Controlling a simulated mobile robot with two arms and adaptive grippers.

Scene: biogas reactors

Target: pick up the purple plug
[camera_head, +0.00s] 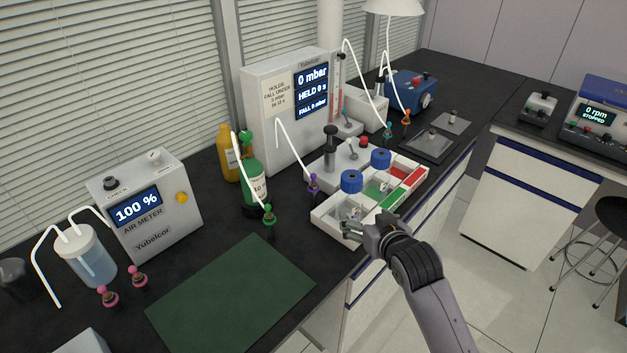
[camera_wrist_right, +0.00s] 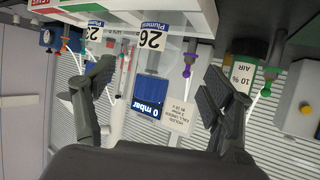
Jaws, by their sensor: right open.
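The purple plug (camera_head: 313,185) stands upright on the dark bench, just left of the white divided tray (camera_head: 322,222), with a white tube running up from it. It also shows in the upside-down right wrist view as a purple plug (camera_wrist_right: 187,66), at upper right between the fingers but well beyond them. My right gripper (camera_head: 358,230) is open and empty at the front-left corner of the tray, to the right of and nearer than the plug. The fingers (camera_wrist_right: 158,88) stand wide apart in the wrist view. My left gripper is not in view.
A green plug (camera_head: 268,215) and a green bottle (camera_head: 254,178) stand left of the purple plug. The pressure box (camera_head: 284,112) rises behind it. A green mat (camera_head: 232,296) lies clear at the front.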

